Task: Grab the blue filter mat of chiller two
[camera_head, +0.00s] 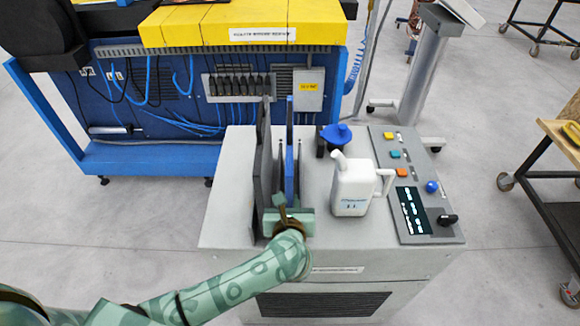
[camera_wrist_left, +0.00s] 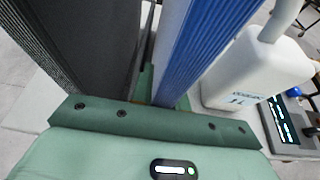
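The blue filter mat (camera_head: 290,150) stands upright, edge towards me, on top of the grey chiller cabinet (camera_head: 228,190). In the left wrist view the blue mat (camera_wrist_left: 205,45) rises right of centre, its grey edge facing the camera. A dark mat (camera_head: 263,160) stands upright just left of it and fills the left of the wrist view (camera_wrist_left: 85,40). My left gripper (camera_head: 288,207) is at the near lower edge of the blue mat. Its green fingers (camera_wrist_left: 164,92) show on either side of that edge. I cannot tell whether they press on it. My right gripper is not in view.
A white coolant jug (camera_head: 352,187) stands close right of the mats, with a blue funnel (camera_head: 337,134) behind it. A control panel (camera_head: 415,190) with buttons and a display lies further right. A blue machine with a yellow top (camera_head: 240,25) stands behind.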

